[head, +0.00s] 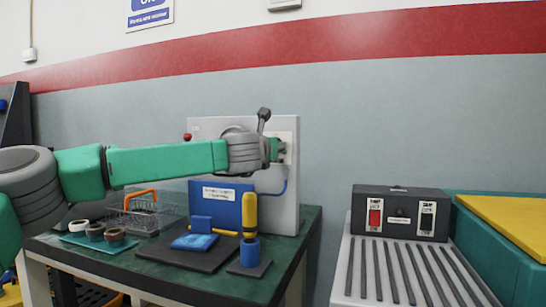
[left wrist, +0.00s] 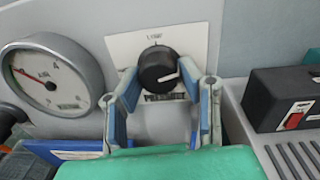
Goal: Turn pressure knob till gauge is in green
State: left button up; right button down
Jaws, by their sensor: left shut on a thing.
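The black pressure knob (left wrist: 157,66) sits on a white label plate (left wrist: 124,48) in the left wrist view, its white pointer line towards the right. My left gripper (left wrist: 165,84) has its blue-grey fingers on either side of the knob and is shut on it. In the head view this gripper (head: 277,149) is against the panel, with the knob hidden by it. The round gauge (left wrist: 52,80) is left of the knob; its red needle points to the upper left. I cannot make out a green zone. My right gripper is not in view.
The grey panel (head: 291,195) stands on a dark green table (head: 185,284). A blue box (head: 222,203), a yellow-and-blue pump-like part (head: 249,215), a wire basket (head: 133,215) and several rings lie below my arm. A black switch box (head: 400,213) stands on the ribbed surface to the right.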

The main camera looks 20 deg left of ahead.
pick_arm(q)
jog(key=shift+f+n+b, duration=0.35)
jog(key=shift+n+b, duration=0.15)
jog(key=shift+n, duration=0.4)
jog(key=o, duration=1.1)
jog(key=shift+w+r, duration=0.1)
jog(key=shift+r, duration=0.05)
jog(key=shift+r, duration=0.1)
jog(key=s, duration=1.2)
